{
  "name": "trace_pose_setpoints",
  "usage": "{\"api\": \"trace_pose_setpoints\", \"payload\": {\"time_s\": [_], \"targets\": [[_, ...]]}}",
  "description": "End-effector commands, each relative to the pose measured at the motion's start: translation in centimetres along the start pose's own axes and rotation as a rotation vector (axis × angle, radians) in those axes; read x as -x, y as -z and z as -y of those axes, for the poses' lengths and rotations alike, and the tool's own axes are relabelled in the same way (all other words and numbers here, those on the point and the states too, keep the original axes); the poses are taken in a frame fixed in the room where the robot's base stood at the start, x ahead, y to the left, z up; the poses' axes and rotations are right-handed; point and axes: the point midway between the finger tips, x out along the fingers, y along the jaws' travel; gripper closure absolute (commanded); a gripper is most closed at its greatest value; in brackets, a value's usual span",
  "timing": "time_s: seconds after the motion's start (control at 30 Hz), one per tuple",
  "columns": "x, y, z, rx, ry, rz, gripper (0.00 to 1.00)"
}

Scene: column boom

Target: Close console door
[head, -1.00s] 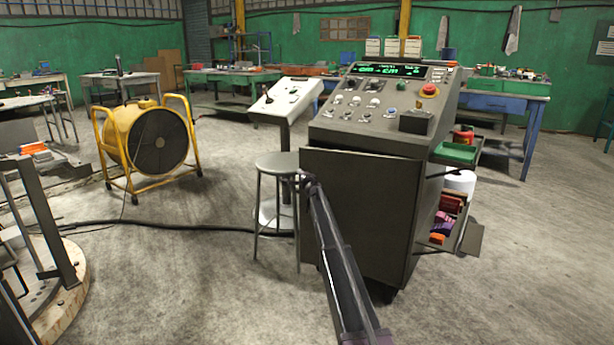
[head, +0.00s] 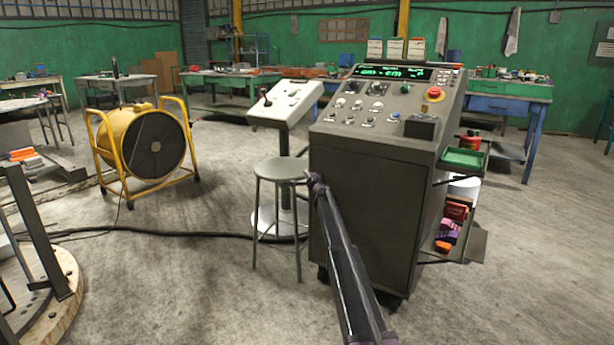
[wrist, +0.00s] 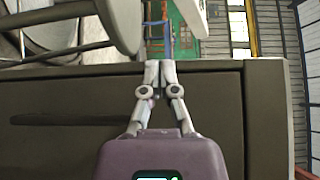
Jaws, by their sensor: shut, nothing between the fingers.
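The console (head: 425,165) is a dark grey cabinet with a sloped control panel and a lit green display. Its door (head: 375,215) covers the front and looks flush with the body, with no clear gap in the head view. My gripper (head: 314,178) is at the door's left side, near its upper part, beside the stool. In the wrist view my gripper (wrist: 159,66) is shut and empty, its fingertips close to the upper edge of a brown-grey panel (wrist: 205,95). I cannot tell whether they touch it.
A grey round stool (head: 281,170) stands just left of the console, close to my gripper. Behind it is a white pedestal panel (head: 286,104). Open side shelves with a green tray (head: 464,158) are on the console's right. A yellow fan (head: 150,140) stands left. A black cable crosses the floor.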

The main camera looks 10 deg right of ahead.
Motion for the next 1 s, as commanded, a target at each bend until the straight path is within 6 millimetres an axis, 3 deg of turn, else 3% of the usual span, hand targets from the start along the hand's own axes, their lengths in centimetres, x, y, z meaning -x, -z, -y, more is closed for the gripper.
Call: {"api": "trace_pose_setpoints", "payload": {"time_s": [0.37, 1.0], "targets": [[0.9, -1.4, 0.0, 0.000, 0.000, 0.000, 1.00], [6.8, -9.3, -0.1, 0.000, 0.000, 0.002, 1.00]]}}
